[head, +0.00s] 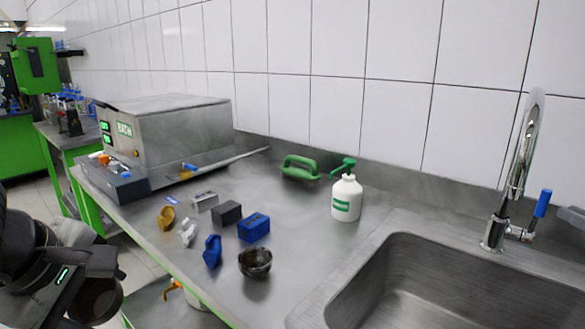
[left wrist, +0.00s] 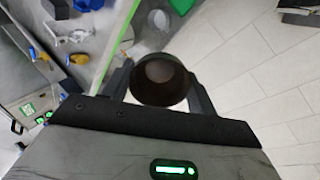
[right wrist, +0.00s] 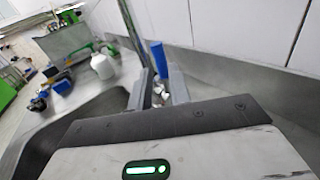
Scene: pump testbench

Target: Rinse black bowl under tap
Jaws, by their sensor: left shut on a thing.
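A dark, near-black bowl (left wrist: 160,80) is between the fingers of my left gripper (left wrist: 160,92), which is shut on it. In the head view this bowl (head: 96,300) is at the lower left, off the counter and partly hidden by my arm. The chrome tap (head: 520,150) with a blue handle (head: 542,203) stands behind the sink (head: 395,250); no water shows. My right gripper (right wrist: 161,85) is open, its fingers apart, with the blue handle (right wrist: 159,58) just beyond them; any contact is unclear.
A white pump bottle (head: 346,200) and a green-handled tool (head: 300,168) stand near the wall. Several small items, including a blue box (head: 254,228) and a black box (head: 226,213), lie mid-counter. A grey metal machine (head: 170,135) is at the back left. The sink basin looks empty.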

